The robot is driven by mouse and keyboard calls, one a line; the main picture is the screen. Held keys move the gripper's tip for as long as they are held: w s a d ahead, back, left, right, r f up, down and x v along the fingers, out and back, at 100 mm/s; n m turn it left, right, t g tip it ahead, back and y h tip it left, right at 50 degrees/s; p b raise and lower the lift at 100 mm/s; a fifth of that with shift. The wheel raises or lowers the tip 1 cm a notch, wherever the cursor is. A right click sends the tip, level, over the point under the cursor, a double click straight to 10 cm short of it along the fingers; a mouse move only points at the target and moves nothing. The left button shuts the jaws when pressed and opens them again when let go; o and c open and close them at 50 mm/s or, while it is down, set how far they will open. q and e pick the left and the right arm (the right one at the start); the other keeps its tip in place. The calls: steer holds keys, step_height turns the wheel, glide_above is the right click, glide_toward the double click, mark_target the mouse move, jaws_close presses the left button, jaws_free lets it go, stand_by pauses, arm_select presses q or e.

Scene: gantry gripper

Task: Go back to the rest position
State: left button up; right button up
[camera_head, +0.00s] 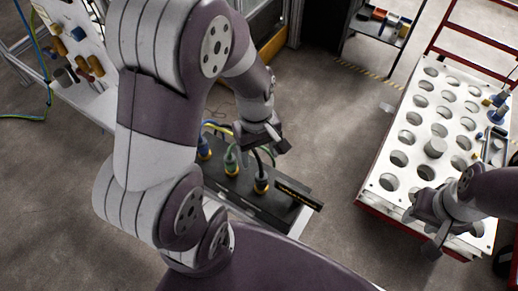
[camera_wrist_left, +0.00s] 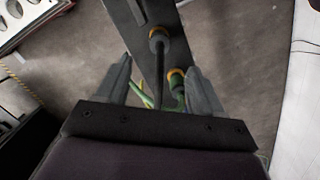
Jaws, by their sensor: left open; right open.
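My left gripper (camera_head: 268,142) is open above the dark connector box, with nothing visible between its fingers in the head view. In the left wrist view its two fingers (camera_wrist_left: 160,80) are spread apart, with cables and plugs visible beyond them. My right gripper (camera_head: 432,232) hangs low over the near edge of the white holed board and is open. It seems to hold nothing.
The dark box (camera_head: 285,208) carries a blue plug (camera_head: 204,150), a green plug (camera_head: 231,163) and a dark plug with an orange ring (camera_head: 261,184). The white holed board (camera_head: 392,160) is at right, with a grey cylinder (camera_head: 435,147). Open floor lies between them.

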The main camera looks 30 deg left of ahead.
arm_select(q)
steer(key=shift+w+r, duration=0.1)
steer(key=shift+r, duration=0.4)
steer(key=m+t+y+b, duration=0.1)
steer(key=m+t+b, duration=0.1)
steer(key=m+b, duration=0.7)
glide_above(260, 176)
steer(key=p, duration=0.2)
steer(key=shift+m, duration=0.8)
step_height(260, 176, down, 5)
steer(key=shift+r, duration=0.2)
steer(key=shift+w+r+p, duration=0.25)
steer(key=shift+r+p, duration=0.05)
steer(key=shift+p, duration=0.1)
